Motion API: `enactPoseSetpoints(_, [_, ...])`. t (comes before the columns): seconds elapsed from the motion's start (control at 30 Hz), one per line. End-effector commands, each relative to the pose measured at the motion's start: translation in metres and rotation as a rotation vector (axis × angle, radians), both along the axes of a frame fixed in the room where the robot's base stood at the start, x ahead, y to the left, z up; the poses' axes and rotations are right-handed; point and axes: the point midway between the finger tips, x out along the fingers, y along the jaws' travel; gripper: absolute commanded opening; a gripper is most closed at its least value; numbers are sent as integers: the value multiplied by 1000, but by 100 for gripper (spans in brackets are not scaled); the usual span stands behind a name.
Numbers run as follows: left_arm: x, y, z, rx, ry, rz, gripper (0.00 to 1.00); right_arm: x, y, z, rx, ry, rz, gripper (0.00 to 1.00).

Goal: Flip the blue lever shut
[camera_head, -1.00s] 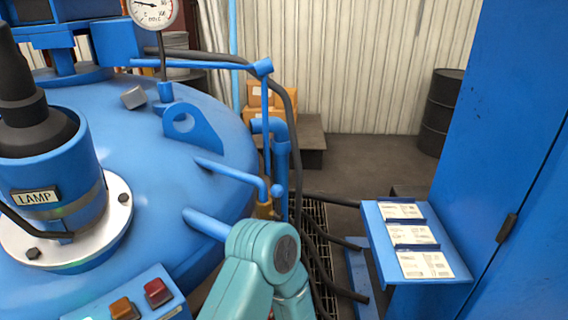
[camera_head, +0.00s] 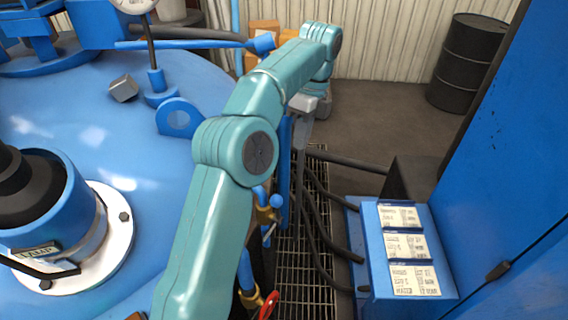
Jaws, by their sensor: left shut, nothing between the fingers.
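My left arm reaches forward from the bottom of the view and bends down at its far end. My left gripper (camera_head: 303,122) is grey and small there, pointing down above the floor grating, with its fingers shut and empty. A blue round knob (camera_head: 277,201), which looks like the end of the blue lever, sits at a brass valve (camera_head: 265,215) on the pipework right of the blue vessel. The gripper is beyond and above this knob, apart from it in the picture. My arm hides part of the pipes, and the lever's full handle cannot be made out. My right gripper is not in view.
A red valve handle (camera_head: 269,305) is at the lower middle. The blue vessel (camera_head: 90,110) fills the left. Black hoses (camera_head: 318,215) cross the grating (camera_head: 305,270). A blue stand with cards (camera_head: 372,290) and a tall blue cabinet (camera_head: 500,210) are on the right.

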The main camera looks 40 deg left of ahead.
Motion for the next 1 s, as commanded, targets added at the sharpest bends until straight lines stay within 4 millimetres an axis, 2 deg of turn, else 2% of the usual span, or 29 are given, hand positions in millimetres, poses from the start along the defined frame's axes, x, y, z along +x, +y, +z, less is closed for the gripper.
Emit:
enactPoseSetpoints(0.03, [-4, 1, 11, -2, 3, -10, 0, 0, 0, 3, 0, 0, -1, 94])
enactPoseSetpoints(0.13, [-10, 1, 19, -4, 9, -20, 0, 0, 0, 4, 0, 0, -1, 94])
enactPoseSetpoints(0.53, [-15, -2, 15, -6, 10, -22, 0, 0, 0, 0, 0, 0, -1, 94])
enactPoseSetpoints(0.67, [-19, -3, -2, -6, 12, -21, 0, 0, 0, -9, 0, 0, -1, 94])
enactPoseSetpoints(0.83, [-27, -3, -33, -6, 14, -21, 0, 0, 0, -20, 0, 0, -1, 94])
enactPoseSetpoints(1.0, [-35, -4, -67, -7, 15, -21, 0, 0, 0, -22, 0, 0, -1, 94])
